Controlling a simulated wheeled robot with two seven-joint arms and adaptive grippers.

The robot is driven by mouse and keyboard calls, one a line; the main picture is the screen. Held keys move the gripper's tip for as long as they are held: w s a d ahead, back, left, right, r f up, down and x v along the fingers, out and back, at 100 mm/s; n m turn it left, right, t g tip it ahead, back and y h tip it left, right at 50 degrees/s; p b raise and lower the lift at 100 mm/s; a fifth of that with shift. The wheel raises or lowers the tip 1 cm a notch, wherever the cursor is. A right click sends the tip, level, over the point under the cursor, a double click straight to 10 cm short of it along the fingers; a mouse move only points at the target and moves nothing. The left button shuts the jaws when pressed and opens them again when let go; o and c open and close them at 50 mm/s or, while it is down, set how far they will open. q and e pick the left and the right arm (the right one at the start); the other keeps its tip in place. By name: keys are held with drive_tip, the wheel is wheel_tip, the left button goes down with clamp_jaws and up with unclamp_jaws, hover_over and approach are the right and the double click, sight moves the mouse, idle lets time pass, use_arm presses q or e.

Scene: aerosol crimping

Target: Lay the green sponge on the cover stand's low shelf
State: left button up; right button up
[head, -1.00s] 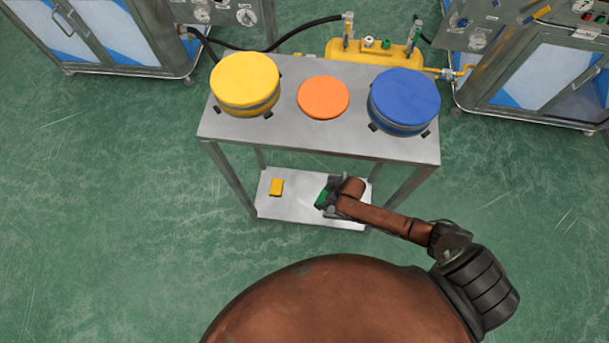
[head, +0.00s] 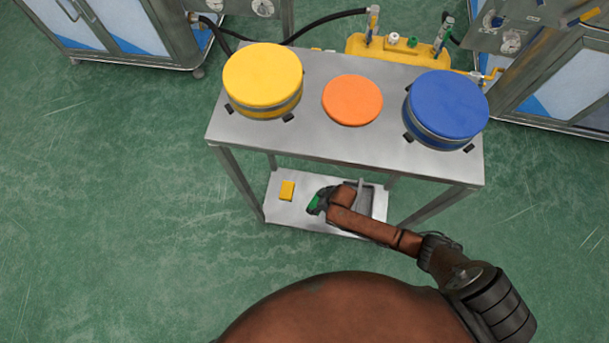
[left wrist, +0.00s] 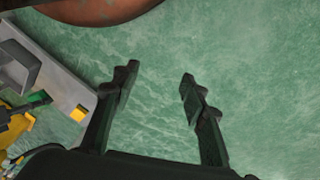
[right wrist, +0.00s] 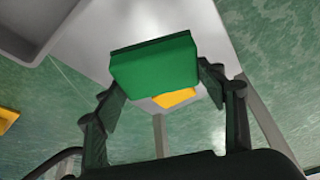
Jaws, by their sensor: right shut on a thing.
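My right gripper (head: 322,199) is shut on the green sponge (head: 314,204) over the cover stand's low shelf (head: 278,211). In the right wrist view the green sponge (right wrist: 155,63) sits between the fingers, held by its sides. I cannot tell whether it touches the shelf. A yellow sponge (head: 287,190) lies on the shelf left of it, and partly hides behind the green one in the right wrist view (right wrist: 175,97). My left gripper (left wrist: 158,88) is open and empty over green floor, and is outside the head view.
A grey tray (head: 358,203) stands on the shelf's right part, partly behind my right arm. The stand's top (head: 330,135) overhangs the shelf and bears yellow (head: 262,80), orange (head: 352,99) and blue (head: 447,103) round covers. Stand legs (head: 238,183) flank the shelf.

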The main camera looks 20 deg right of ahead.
drive_tip(key=b, duration=0.3)
hover_over(304, 205)
drive_tip(key=s+d, duration=0.1)
drive_tip(key=s, duration=0.1)
wheel_tip(304, 205, down, 5)
drive_tip(key=shift+w+f, duration=0.1)
drive_tip(key=shift+f, duration=0.05)
drive_tip(key=shift+w+a+f+b, duration=0.15)
drive_tip(key=shift+w+b, duration=0.05)
drive_tip(key=shift+b, duration=0.15)
wheel_tip(304, 205, down, 3)
drive_tip(key=shift+a+r+b, duration=0.1)
drive_tip(key=shift+b, duration=0.8)
drive_tip(key=shift+f, duration=0.2)
use_arm(q)
drive_tip(key=w+d+f+t, duration=0.2)
drive_tip(key=w+f, duration=0.1)
drive_tip(key=f, duration=0.2)
drive_tip(key=w+d+f+t+h, duration=0.1)
drive_tip(key=w+f+t, duration=0.1)
drive_tip(key=f, duration=0.3)
drive_tip(key=shift+w+d+t, duration=0.35)
drive_tip(key=shift+w+t, duration=0.05)
drive_tip(key=shift+w, duration=0.3)
use_arm(e)
drive_tip(key=shift+w, duration=0.1)
